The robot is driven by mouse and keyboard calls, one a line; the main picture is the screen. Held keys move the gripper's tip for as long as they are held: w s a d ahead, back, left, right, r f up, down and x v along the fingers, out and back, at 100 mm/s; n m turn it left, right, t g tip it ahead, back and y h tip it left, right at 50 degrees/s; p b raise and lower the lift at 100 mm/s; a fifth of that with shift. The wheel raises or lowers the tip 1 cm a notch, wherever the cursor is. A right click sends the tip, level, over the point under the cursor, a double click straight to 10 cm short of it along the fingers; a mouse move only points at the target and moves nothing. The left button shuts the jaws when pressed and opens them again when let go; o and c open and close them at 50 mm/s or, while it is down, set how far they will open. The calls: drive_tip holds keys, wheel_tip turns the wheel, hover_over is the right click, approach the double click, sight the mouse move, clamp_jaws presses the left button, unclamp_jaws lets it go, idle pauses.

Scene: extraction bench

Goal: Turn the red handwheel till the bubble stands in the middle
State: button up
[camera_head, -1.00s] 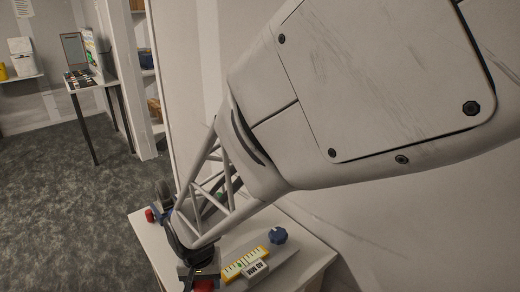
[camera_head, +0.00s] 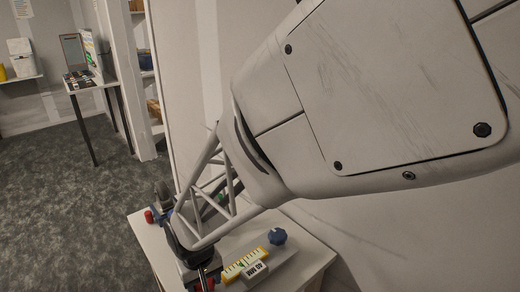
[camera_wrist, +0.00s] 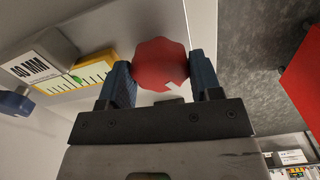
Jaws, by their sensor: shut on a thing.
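The red handwheel (camera_wrist: 158,60) sits between the two blue fingers of my gripper (camera_wrist: 161,72) in the wrist view, gripped from both sides. A small white mark shows near its lower edge. In the head view only a bit of the handwheel (camera_head: 209,284) shows below my gripper (camera_head: 203,275). The yellow-framed level (camera_head: 243,264) with a ruled white scale lies beside it, and also shows in the wrist view (camera_wrist: 92,74). A small green spot shows at the scale's lower edge, but the bubble's exact position is too small to tell.
A grey block labelled "40 MM" (camera_head: 257,271) stands beside the level. A blue knob (camera_head: 277,237) is at its far side. A small red thing (camera_head: 148,216) is at the bench's left edge. The bench (camera_head: 311,262) stands against a wall.

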drive_tip(key=n, duration=0.4)
drive_tip(key=shift+n, duration=0.3)
drive_tip(key=n, duration=0.4)
drive_tip(key=shift+n, duration=0.4)
drive_tip(key=o, duration=0.9)
drive_tip(key=shift+r, duration=0.1)
drive_tip(key=shift+r, duration=3.8)
